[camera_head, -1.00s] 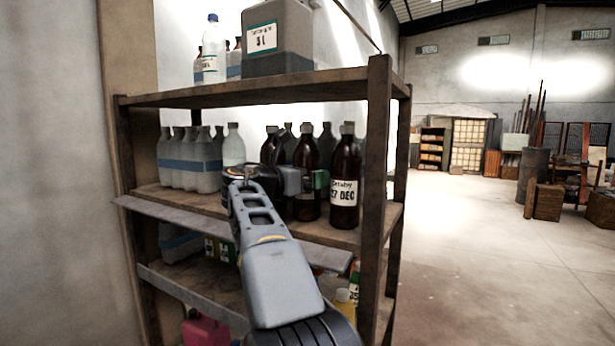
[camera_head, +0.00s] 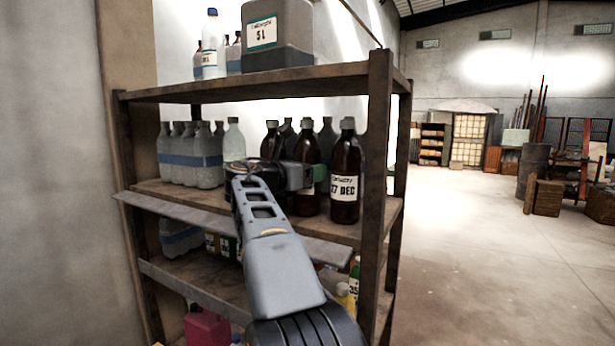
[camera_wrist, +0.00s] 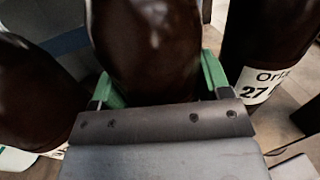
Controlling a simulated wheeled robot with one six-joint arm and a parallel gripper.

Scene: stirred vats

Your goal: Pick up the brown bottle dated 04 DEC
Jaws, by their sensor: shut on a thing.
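My gripper (camera_wrist: 161,82) is shut on the middle brown bottle (camera_wrist: 145,45), with a green finger on each side of it. In the head view this bottle (camera_head: 307,147) stands upright among other bottles on the middle shelf, and my gripper (camera_head: 318,174) reaches it from the left. Its label is hidden, so I cannot read its date. A brown bottle to its right (camera_head: 346,158) has a white label reading 27 DEC. It also shows in the wrist view (camera_wrist: 258,45), beside the right finger. Another brown bottle (camera_wrist: 30,85) is close on the left.
The shelf above (camera_head: 265,83) overhangs the bottles and bears a grey 5 L container (camera_head: 283,62). A wooden post (camera_head: 376,160) stands just right of the bottles. Clear bottles (camera_head: 190,160) fill the shelf's left part. The floor (camera_head: 470,250) at the right is open.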

